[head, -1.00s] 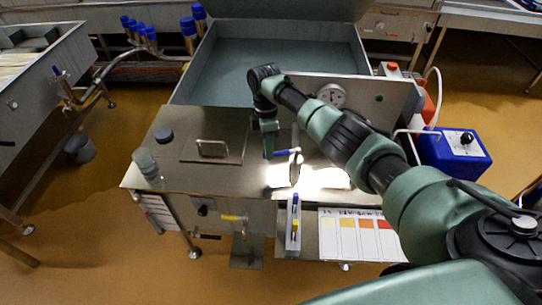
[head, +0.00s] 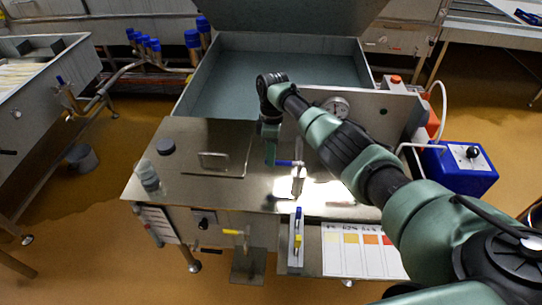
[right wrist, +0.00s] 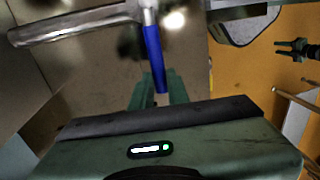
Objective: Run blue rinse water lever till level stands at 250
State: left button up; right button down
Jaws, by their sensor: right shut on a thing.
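The blue lever (head: 287,163) sits on an upright metal tap (head: 298,182) at the front middle of the steel bench. My right gripper (head: 271,150) is shut on the lever's left end. In the right wrist view, the blue lever (right wrist: 154,60) runs down from a metal pipe and its tip lies between the fingers (right wrist: 158,90). A clear vessel (head: 148,177) stands at the bench's left edge, apart from the tap. I cannot read any level or the number 250. My left gripper is not in view.
A large steel vat (head: 275,70) lies behind the bench. A round dial (head: 338,106) is on the panel behind my right arm. A hatch with a handle (head: 213,161) and a dark lid (head: 166,147) are on the bench. A blue box (head: 462,168) stands at right.

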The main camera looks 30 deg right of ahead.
jog(key=c, duration=1.4)
grip_release()
jog(key=shift+w+r, duration=0.1)
jog(key=shift+r, duration=0.05)
jog(key=shift+o, duration=0.2)
notch_tip(320, 180, up, 8)
jog(key=w+d+b, duration=0.1)
jog(key=shift+w+f+b, duration=0.15)
jog(key=shift+f+b, duration=0.1)
jog(key=shift+b, duration=0.1)
